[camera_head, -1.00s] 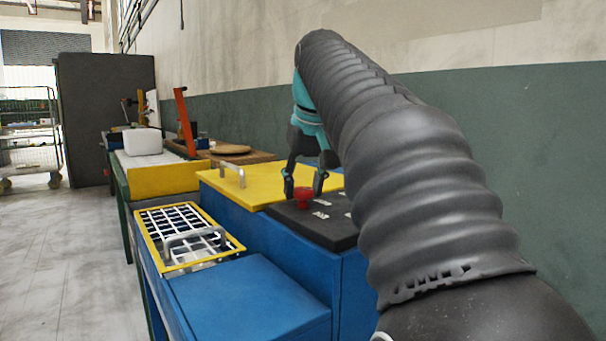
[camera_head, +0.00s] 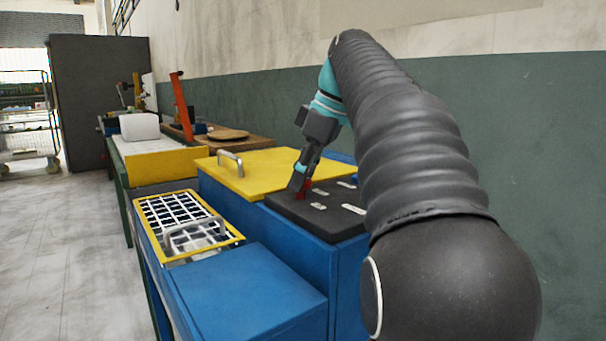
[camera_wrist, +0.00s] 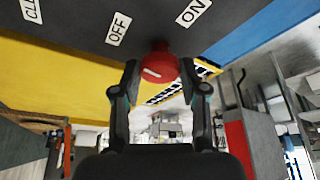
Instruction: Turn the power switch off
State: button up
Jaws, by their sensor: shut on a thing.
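The power switch is a red round knob (camera_head: 308,186) on the black panel (camera_head: 333,222) on top of the blue machine. My gripper (camera_head: 299,184) is at the knob, tilted. In the wrist view, my gripper (camera_wrist: 159,74) has one finger on each side of the red knob (camera_wrist: 159,62) and is shut on it. A short white mark shows on the knob's face. The white OFF label (camera_wrist: 118,28) lies left of the knob and the ON label (camera_wrist: 193,12) lies up and to its right. A cut-off label (camera_wrist: 31,10) starts with CL.
A yellow lid with a metal handle (camera_head: 231,163) is beside the panel. A yellow-framed grid (camera_head: 187,222) and a blue box top (camera_head: 245,292) lie in front. The wall (camera_head: 500,150) stands close behind. Open floor (camera_head: 70,250) is at the left.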

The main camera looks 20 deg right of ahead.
jog(key=shift+w+n+g+y, duration=0.1)
jog(key=shift+n+g+y, duration=0.2)
jog(key=shift+n, duration=0.8)
jog(key=o, duration=1.1)
jog(key=shift+r, duration=0.1)
jog(key=shift+s+d+r, duration=0.25)
jog(key=shift+d+r, duration=0.15)
jog(key=shift+r, duration=0.05)
jog(key=s+d, duration=0.2)
jog(key=d, duration=0.1)
jog(key=s+d, duration=0.2)
jog(key=d, duration=0.1)
jog(key=s+d, duration=0.2)
jog(key=d, duration=0.1)
jog(key=shift+s+d, duration=0.15)
jog(key=shift+d, duration=0.2)
jog(key=shift+a, duration=0.1)
